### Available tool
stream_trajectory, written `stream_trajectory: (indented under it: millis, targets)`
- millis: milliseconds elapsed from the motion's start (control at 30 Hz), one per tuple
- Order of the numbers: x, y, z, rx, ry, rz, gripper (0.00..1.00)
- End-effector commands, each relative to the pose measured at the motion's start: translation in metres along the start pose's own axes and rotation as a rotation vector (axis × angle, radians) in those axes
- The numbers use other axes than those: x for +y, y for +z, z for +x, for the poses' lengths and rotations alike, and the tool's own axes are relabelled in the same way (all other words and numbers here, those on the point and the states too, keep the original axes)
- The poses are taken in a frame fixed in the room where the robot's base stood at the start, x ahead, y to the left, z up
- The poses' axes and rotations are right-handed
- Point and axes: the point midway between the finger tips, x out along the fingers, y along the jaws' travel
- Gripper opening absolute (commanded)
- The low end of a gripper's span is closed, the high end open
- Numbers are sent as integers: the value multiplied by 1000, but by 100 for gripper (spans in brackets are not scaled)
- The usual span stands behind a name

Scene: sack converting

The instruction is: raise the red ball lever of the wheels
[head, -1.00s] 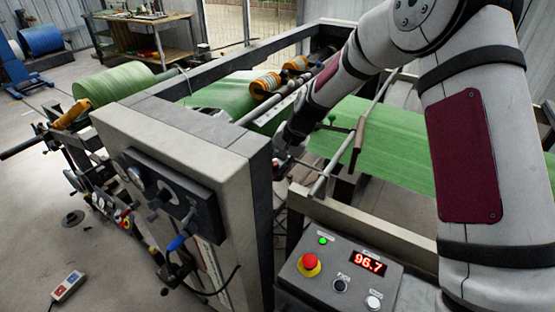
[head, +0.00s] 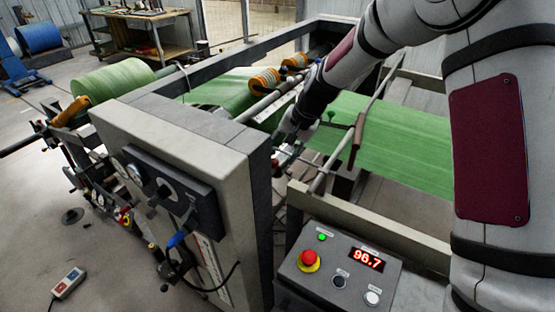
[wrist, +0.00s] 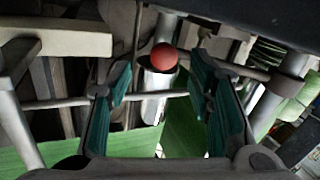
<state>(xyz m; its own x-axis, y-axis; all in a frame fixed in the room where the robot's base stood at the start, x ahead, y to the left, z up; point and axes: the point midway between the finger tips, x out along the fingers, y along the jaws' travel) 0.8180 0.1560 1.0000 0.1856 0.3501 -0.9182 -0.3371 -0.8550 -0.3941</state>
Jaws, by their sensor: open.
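In the wrist view the red ball (wrist: 164,56) sits at the top end of a bright metal cylinder (wrist: 157,90). It appears in the gap between the two teal-padded fingers of my gripper (wrist: 160,72). The fingers are spread, one on each side, with a visible gap to the ball; how deep it lies between them is unclear. In the head view my gripper (head: 284,157) is low behind the machine's grey end post, partly hidden, and the ball cannot be made out there.
A thin horizontal bar (wrist: 60,102) crosses behind the fingers. Green sheet (head: 395,140) runs through the machine frame on the right. The grey end post (head: 258,190) stands close to my gripper. A control box (head: 340,275) with a red button is in front.

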Motion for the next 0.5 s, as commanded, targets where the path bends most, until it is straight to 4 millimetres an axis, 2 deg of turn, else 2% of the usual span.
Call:
stream_trajectory:
  millis: [33, 200, 333, 500]
  targets:
    - [0, -1, -13, 5, -1, 1, 47]
    - [1, -1, -44, 4, 0, 1, 47]
    - [1, -1, -60, 2, 1, 2, 47]
    - [1, 0, -69, 0, 1, 2, 47]
